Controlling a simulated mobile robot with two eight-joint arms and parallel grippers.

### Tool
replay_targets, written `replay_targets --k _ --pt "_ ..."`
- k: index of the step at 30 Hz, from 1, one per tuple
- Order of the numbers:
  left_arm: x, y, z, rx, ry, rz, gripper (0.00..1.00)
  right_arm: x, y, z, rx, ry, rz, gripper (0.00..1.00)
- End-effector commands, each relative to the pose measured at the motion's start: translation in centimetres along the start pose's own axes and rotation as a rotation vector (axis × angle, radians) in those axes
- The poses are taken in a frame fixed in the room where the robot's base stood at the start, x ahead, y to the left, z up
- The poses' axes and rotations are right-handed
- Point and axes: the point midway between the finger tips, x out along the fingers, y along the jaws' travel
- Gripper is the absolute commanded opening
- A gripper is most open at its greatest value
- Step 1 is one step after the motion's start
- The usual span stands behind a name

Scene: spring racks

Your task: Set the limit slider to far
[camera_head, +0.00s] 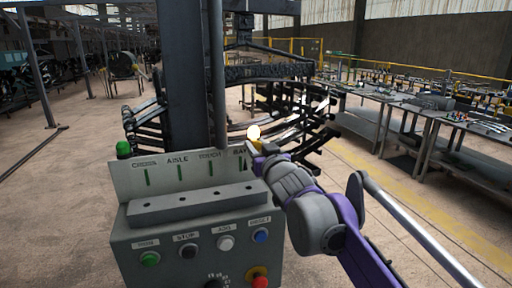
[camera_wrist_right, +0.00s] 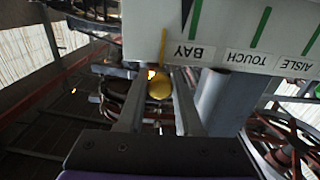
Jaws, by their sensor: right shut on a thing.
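A grey control box (camera_head: 190,236) stands in front of me with an upright label plate (camera_head: 130,182). The plate carries several green marks and labels; AISLE and BAY read clearly, and the leftmost word is blurred. I can make out no label reading "far". A yellow knob (camera_head: 254,132) shows at the plate's right end, by BAY. My right gripper (camera_head: 258,148) is there, its fingers shut on the knob. In the right wrist view the knob (camera_wrist_right: 159,86) sits between the two fingers (camera_wrist_right: 158,106), beside the upside-down BAY label. My left gripper is out of view.
The box front has green (camera_head: 150,259), black, white and blue (camera_head: 261,236) buttons and a red stop button (camera_head: 260,280). A dark column (camera_head: 187,80) and spring racks (camera_head: 300,115) stand close behind.

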Motion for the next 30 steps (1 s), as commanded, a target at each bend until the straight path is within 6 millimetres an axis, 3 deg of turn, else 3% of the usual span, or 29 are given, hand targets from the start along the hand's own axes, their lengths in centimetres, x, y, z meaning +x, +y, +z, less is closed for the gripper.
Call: replay_targets --k 12,13,17,26,30 --pt "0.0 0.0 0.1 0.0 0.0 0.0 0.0 0.0 0.2 0.0 0.002 0.0 0.004 0.0" --pt "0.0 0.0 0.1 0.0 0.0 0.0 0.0 0.0 0.2 0.0 0.002 0.0 0.004 0.4" --pt "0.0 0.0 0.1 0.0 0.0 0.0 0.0 0.0 0.2 0.0 0.002 0.0 0.003 0.63" --pt "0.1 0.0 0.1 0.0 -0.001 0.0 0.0 -0.1 0.1 0.0 0.002 0.0 0.001 0.64" --pt "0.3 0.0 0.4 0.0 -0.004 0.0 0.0 -1.1 0.1 0.1 0.002 -0.001 0.001 0.64"
